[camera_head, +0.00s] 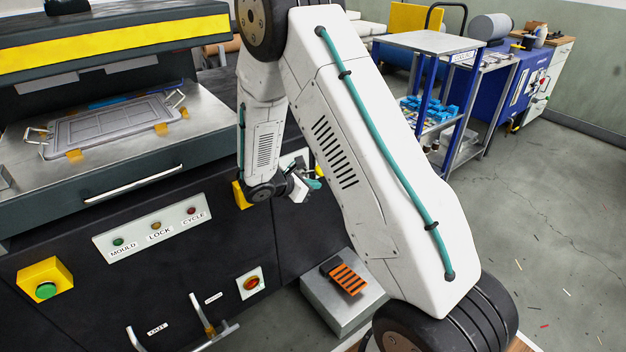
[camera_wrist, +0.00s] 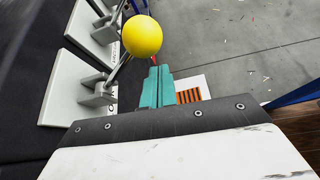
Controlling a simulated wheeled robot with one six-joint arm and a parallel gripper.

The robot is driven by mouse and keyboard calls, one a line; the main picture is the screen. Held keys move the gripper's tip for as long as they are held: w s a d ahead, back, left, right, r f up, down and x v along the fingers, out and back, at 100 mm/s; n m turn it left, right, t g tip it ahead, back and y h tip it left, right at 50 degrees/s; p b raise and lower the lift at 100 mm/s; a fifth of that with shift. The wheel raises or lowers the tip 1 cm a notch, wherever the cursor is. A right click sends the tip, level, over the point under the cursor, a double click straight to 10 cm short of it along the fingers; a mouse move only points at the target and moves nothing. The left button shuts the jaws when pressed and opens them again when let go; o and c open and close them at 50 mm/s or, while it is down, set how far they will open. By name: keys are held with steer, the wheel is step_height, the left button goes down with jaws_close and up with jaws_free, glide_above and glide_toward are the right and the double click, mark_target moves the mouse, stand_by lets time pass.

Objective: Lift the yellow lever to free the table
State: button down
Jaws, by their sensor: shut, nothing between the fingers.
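The yellow ball knob (camera_wrist: 142,36) of the lever shows in the wrist view, just beyond my fingertips. A metal rod (camera_wrist: 124,66) runs beside it, with a pivot bracket (camera_wrist: 97,92) on a white plate. My gripper (camera_wrist: 156,75) has teal fingers, shut together and empty. The tips are close to the knob; I cannot tell whether they touch. In the head view my gripper (camera_head: 314,184) is at the machine's side, and a bit of yellow (camera_head: 320,170) shows behind it. My arm hides most of the lever there. The steel table (camera_head: 205,118) carries a grey mould plate (camera_head: 110,122).
The machine's black front has a label panel (camera_head: 150,234) with lamps, a green button (camera_head: 46,290) and a red button (camera_head: 251,283). A grey step with an orange-striped pedal (camera_head: 345,277) is below. A blue-framed trolley (camera_head: 408,42) stands behind my arm.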

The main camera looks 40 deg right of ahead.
steer(key=a+f+v, duration=0.1)
steer(key=v, duration=0.8)
steer(key=shift+w+f, duration=0.3)
steer(key=s+a+r+m+y, duration=0.2)
steer(key=s+r+m+y, duration=0.2)
steer(key=s, duration=0.7)
steer(key=s+a+r+m+y, duration=0.2)
steer(key=s+r+m+y, duration=0.2)
steer(key=s+r+m, duration=0.4)
steer(key=s+a+r+m+y, duration=0.3)
steer(key=s+r+m+y, duration=0.1)
steer(key=s+r, duration=0.8)
steer(key=shift+s+m, duration=0.8)
steer(key=shift+m, duration=0.1)
